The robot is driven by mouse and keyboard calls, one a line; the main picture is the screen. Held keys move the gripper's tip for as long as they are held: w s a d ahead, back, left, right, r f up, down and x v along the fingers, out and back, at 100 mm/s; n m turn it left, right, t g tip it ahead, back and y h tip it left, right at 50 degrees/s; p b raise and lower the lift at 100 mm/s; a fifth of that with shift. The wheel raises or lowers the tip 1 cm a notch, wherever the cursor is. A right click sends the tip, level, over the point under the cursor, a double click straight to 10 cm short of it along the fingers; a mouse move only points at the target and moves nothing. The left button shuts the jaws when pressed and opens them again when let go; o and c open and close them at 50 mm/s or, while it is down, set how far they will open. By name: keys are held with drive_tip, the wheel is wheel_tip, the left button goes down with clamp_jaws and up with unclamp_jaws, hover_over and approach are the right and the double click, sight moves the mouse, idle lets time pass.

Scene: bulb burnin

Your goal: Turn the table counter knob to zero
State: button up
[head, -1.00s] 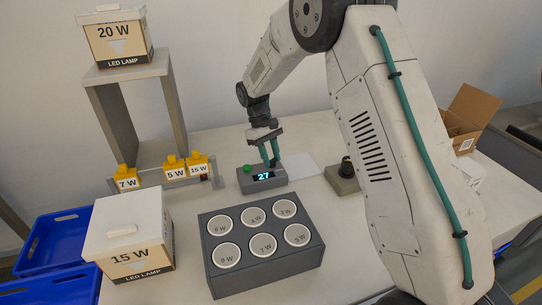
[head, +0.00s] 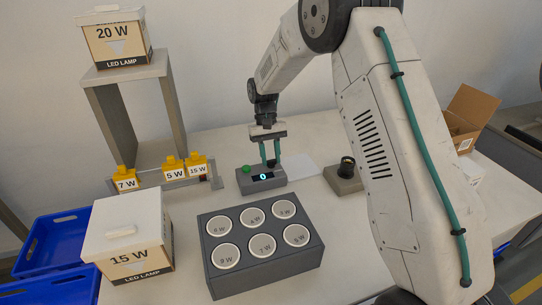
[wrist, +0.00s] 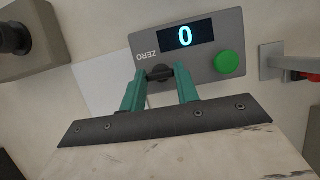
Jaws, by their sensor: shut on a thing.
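The table counter (head: 262,181) is a small grey box on the table behind the dark block of round sockets. Its display (wrist: 188,36) reads 0 in the wrist view. A green button (wrist: 228,63) sits to one side of the display, and the word ZERO is printed near the knob. The dark knob (wrist: 159,72) is between the green fingers of my gripper (wrist: 162,78). My gripper, also seen in the head view (head: 270,163), points down at the counter and is shut on the knob.
A grey block with several labelled round sockets (head: 262,265) stands in front of the counter. A 15 W lamp box (head: 130,240) is at the left. A rack with yellow tags (head: 196,166) is left of the counter. A grey base with a dark socket (head: 344,180) is to its right.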

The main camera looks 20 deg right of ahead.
drive_tip(key=o, duration=1)
drive_tip(key=v, duration=0.8)
